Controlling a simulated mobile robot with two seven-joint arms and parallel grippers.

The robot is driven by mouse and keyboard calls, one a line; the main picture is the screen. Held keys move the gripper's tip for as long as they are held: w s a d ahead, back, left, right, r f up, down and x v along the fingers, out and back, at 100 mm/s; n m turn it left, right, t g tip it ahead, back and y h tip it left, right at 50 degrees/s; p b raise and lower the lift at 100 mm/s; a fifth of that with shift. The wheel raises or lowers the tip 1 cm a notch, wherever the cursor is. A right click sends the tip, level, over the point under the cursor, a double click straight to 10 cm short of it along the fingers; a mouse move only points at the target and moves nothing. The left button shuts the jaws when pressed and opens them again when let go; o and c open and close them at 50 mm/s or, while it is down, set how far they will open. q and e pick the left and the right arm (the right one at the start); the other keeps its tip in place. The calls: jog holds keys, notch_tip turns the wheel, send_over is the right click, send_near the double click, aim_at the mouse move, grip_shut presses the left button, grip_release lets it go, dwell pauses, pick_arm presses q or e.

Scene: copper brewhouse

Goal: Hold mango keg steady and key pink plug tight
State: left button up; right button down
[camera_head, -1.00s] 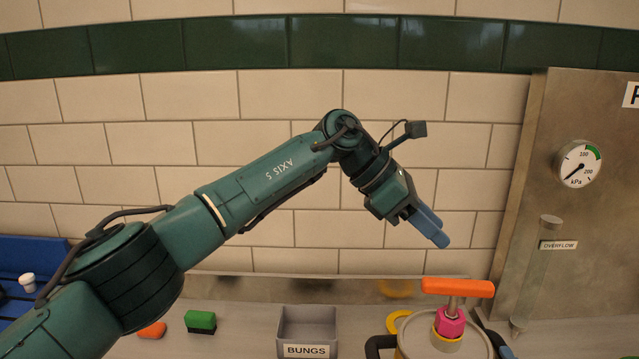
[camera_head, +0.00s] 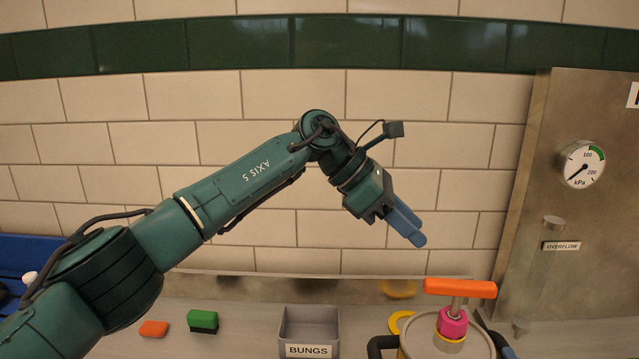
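The keg (camera_head: 473,349) stands at the lower right, its body cut off by the frame's bottom edge. The pink plug (camera_head: 452,325) sits upright in a yellow collar on its top. A key with an orange crossbar (camera_head: 460,288) stands on the plug. My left gripper (camera_head: 414,236) hangs above and left of the key, apart from it, with blue fingers pointing down right. The fingers overlap side-on, so their gap is hidden. A blue sliver (camera_head: 507,352) at the keg's right side looks like a fingertip of my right gripper; the rest is out of frame.
A grey bin labelled BUNGS (camera_head: 309,325) stands left of the keg. A green block (camera_head: 202,321) and an orange piece (camera_head: 153,328) lie further left. A steel panel with a gauge (camera_head: 582,165) and clear overflow tube (camera_head: 540,270) stands right.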

pick_arm(q)
send_near(452, 282)
jog(key=d, duration=0.1)
jog(key=shift+f+x, duration=0.2)
jog(key=shift+x, duration=4.3)
jog(key=shift+a, duration=0.25)
jog(key=shift+c, duration=0.4)
grip_shut()
jog(key=shift+o, duration=0.4)
grip_release()
jog(key=shift+c, duration=0.5)
grip_shut()
